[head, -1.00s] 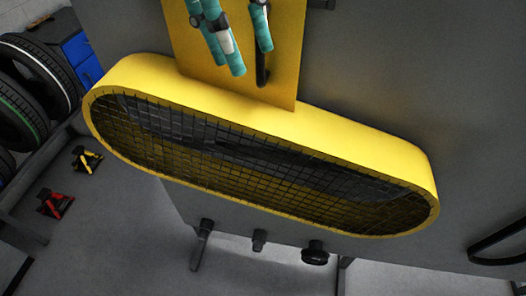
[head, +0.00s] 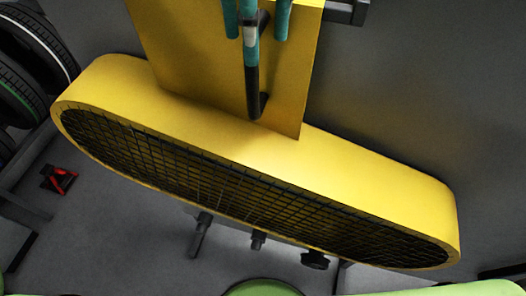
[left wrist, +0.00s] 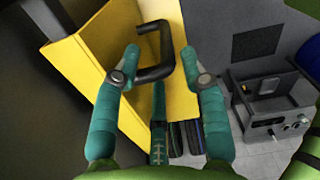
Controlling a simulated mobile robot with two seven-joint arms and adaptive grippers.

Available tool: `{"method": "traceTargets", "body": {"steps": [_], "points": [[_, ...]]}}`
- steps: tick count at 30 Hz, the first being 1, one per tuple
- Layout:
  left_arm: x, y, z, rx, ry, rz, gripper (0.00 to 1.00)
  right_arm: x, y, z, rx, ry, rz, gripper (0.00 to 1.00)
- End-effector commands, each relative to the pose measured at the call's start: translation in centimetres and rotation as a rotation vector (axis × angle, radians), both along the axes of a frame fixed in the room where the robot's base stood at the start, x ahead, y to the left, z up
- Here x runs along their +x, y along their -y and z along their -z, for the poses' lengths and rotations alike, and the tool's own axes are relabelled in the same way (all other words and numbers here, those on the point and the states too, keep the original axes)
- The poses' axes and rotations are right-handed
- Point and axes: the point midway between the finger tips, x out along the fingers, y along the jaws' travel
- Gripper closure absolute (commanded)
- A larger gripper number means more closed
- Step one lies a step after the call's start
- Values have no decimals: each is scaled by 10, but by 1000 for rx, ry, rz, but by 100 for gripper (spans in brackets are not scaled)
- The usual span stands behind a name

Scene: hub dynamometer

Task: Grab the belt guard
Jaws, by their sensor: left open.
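The belt guard (head: 290,155) is a large yellow oblong shell with a dark mesh face and a flat yellow plate (head: 215,70) rising from its top. A black bar handle (left wrist: 157,70) stands out from the yellow surface in the left wrist view. It also shows as a dark bar in the head view (head: 254,92). My left gripper (left wrist: 160,53) is open, its teal fingers on either side of the handle, with gaps still visible. The same teal fingers (head: 256,30) show at the top of the head view. My right gripper is not in view.
Black knobs and a lever (head: 200,235) stick out below the guard. A red stand (head: 58,179) is on the floor and tyres (head: 30,75) are racked at the left. A grey instrument box (left wrist: 272,110) stands right of the gripper in the wrist view.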

Motion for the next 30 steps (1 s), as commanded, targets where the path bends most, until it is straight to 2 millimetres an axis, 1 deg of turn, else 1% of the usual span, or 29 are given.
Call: {"method": "traceTargets", "body": {"steps": [1, 3, 5, 8, 12, 15, 22, 23, 24, 26, 30], "points": [[0, -1, 4, 1, -1, 1, 57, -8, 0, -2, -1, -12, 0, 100], [0, -1, 10, 1, -1, 1, 57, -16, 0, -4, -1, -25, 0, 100], [-1, -1, 16, 0, -3, 2, 57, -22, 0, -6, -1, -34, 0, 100], [-1, -1, 31, 2, -4, 1, 57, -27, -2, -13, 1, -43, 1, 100], [-1, -1, 51, 1, -3, 1, 57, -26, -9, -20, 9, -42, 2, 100], [-1, -1, 60, 0, -2, 0, 57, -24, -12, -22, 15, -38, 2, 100], [-1, 0, 63, -2, -1, 0, 57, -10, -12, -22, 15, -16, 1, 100], [-1, 0, 63, -2, -1, 0, 61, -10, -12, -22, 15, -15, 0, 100], [-1, 0, 63, -2, -1, 0, 77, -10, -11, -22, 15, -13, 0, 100], [-1, 0, 63, -2, -1, 0, 100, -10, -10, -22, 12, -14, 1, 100], [-1, 0, 63, -2, -1, 0, 100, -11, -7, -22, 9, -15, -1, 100]]}}
